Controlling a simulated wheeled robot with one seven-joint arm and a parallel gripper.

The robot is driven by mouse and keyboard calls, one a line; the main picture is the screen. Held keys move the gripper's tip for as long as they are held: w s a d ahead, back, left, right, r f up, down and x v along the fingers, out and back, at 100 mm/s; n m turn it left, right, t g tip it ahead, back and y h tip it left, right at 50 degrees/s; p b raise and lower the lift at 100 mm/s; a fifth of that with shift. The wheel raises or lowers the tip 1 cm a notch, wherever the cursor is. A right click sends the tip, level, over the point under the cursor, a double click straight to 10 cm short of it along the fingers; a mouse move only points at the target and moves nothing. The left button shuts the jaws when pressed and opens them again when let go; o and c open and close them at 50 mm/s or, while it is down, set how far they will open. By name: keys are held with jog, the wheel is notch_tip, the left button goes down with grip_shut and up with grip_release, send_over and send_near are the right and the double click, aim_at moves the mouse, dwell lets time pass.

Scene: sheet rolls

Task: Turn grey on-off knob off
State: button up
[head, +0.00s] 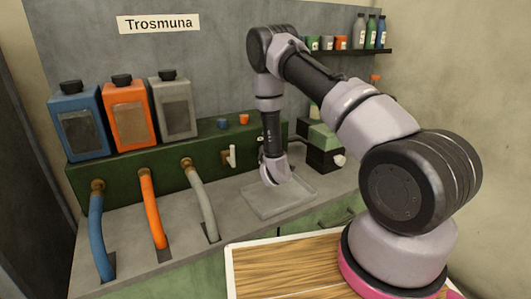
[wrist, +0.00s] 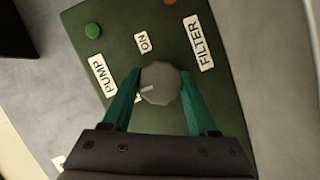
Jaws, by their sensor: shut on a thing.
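In the wrist view the grey knob (wrist: 163,80) sits on a dark green panel (wrist: 75,20). Its pale pointer mark is toward the picture's left. An "ON" label (wrist: 143,42) is above the knob; a small, mostly covered label lies at its lower left, too hidden to read. My gripper (wrist: 161,86) is shut on the knob, with one teal finger on each side. In the head view my gripper (head: 272,172) is low over the counter beside the green box; the knob cannot be made out there.
"PUMP" (wrist: 103,75) and "FILTER" (wrist: 198,42) labels flank the knob, with a green button (wrist: 92,30) nearby. In the head view a shallow tray (head: 280,207) lies by my gripper. A white-handled tap (head: 231,156) and several hoses are to the left.

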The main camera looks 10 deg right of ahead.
jog(key=shift+n, duration=0.4)
dwell(0.3)
jog(key=o, duration=1.4)
jog(key=shift+c, duration=0.2)
jog(key=s+r, duration=0.1)
jog(key=s, duration=0.9)
jog(key=shift+s+a+r, duration=0.25)
jog(key=shift+s, duration=0.15)
